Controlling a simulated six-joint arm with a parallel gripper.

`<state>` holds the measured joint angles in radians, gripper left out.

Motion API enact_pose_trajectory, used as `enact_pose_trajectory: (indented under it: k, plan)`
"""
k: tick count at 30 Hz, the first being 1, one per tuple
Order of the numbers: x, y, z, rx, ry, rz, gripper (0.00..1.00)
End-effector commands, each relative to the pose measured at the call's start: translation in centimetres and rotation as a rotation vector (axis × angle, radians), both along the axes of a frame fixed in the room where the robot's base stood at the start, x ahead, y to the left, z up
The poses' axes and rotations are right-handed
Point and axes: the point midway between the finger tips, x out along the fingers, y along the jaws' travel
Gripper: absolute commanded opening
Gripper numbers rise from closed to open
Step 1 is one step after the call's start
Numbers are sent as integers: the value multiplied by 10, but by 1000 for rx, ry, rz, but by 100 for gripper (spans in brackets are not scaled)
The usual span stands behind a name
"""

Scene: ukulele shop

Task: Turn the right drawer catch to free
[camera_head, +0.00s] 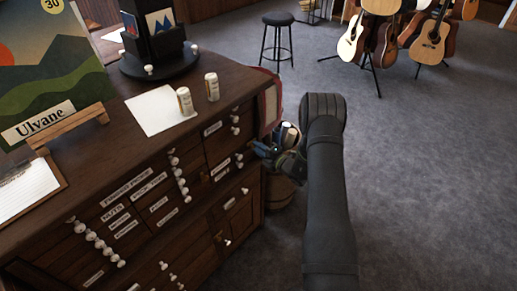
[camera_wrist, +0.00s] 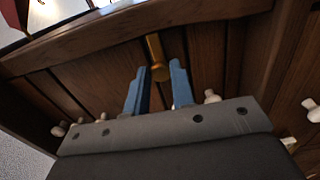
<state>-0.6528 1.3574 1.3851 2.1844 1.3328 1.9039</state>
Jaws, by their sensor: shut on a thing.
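In the wrist view a brass catch (camera_wrist: 157,58), a short bar with a rounded end, stands against the dark wooden drawer front (camera_wrist: 105,62). The blue fingers of my gripper (camera_wrist: 158,78) are on either side of it, and my gripper is shut on it. In the head view my gripper (camera_head: 268,150) is at the right end of the wooden drawer chest (camera_head: 85,170), with my dark arm reaching to it from the right. I cannot make out the held catch in the head view.
White knobs (camera_wrist: 211,97) are close to my fingers. On the chest top are two cans (camera_head: 185,101), a white sheet (camera_head: 155,110), a dark round stand (camera_head: 158,60) and a sign (camera_head: 45,122). A basket (camera_head: 279,190) stands beside the chest. The carpet (camera_head: 430,180) at right is clear.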

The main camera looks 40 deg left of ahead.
Motion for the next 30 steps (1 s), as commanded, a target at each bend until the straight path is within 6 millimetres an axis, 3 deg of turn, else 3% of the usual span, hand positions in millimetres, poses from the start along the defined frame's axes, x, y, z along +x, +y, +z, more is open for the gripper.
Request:
enact_pose_trajectory:
  k: [12,13,15,25,30]
  plan:
    - [0,0,0,0,7,-1,0]
    - [0,0,0,0,6,-1,28]
    - [0,0,0,0,6,-1,42]
    - [0,-2,0,0,6,-1,43]
    - [1,-22,-1,-2,7,-3,43]
